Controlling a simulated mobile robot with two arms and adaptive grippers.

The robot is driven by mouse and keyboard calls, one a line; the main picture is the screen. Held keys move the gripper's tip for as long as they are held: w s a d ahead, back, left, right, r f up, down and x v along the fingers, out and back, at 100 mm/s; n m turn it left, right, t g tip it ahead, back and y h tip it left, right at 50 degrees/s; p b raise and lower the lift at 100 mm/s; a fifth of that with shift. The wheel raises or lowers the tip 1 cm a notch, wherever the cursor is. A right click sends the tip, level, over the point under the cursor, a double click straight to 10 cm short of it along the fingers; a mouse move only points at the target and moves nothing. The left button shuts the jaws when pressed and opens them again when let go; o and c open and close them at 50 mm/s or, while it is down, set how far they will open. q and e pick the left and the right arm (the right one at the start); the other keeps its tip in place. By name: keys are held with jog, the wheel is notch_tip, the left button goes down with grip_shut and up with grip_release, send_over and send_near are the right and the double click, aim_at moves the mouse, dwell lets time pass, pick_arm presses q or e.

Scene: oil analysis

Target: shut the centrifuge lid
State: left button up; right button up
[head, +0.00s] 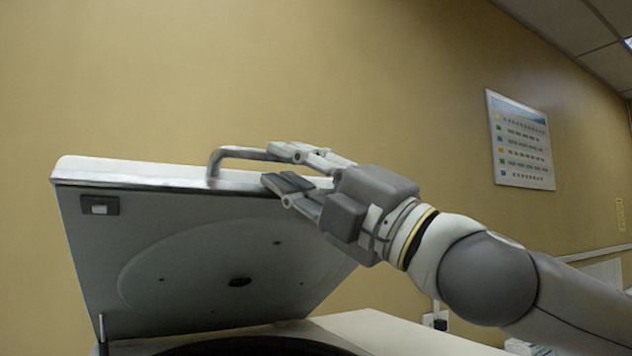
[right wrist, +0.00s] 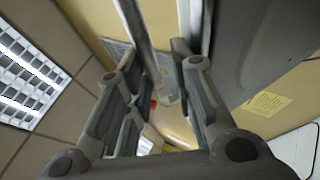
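The centrifuge lid (head: 180,255) stands tilted open in the head view, with its grey underside facing me and its white top edge up. A bar handle (head: 213,166) rises from that edge. My right gripper (head: 279,168) is at the handle, with one finger pair above the lid edge and the other near its underside. In the right wrist view the fingers (right wrist: 158,90) are apart, and the handle bar (right wrist: 139,35) runs between them. Clear gaps show, so the grip looks open. The centrifuge body (head: 385,335) is at the bottom, mostly cut off. My left gripper is out of view.
A yellow wall (head: 350,80) stands behind the centrifuge, with a framed poster (head: 522,140) at the right. A wall socket (head: 436,320) is low behind my right arm. The space above the lid looks clear.

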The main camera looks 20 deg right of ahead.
jog(key=v, duration=1.2)
jog(key=shift+w+r, duration=0.1)
